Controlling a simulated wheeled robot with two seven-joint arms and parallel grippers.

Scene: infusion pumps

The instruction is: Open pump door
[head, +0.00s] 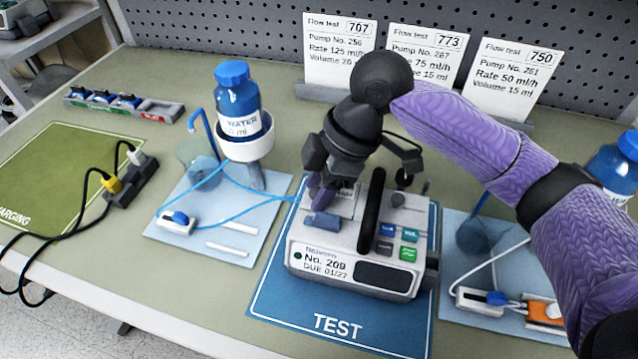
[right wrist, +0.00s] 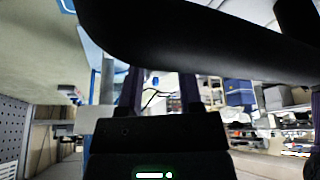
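The white and grey pump No. 209 (head: 325,262) stands on the blue TEST mat (head: 275,305), its black handle (head: 372,215) upright across the top. A blue tab (head: 322,223) shows on its top left, near the pump's front edge. My right gripper (head: 318,190) points down over the left part of the pump, left of the handle. Its wrist hides much of the rear of the pump, and I cannot tell whether the fingers touch it. In the right wrist view the two fingers (right wrist: 160,90) stand apart with a gap between them. My left gripper is not in view.
A water bottle (head: 238,100) in a white holder stands left, with blue tubing running to the pump. Another blue-capped bottle (head: 612,165) is at right. Flow test cards (head: 338,52) stand behind. A black power strip (head: 132,182) lies by the green charging mat (head: 50,185).

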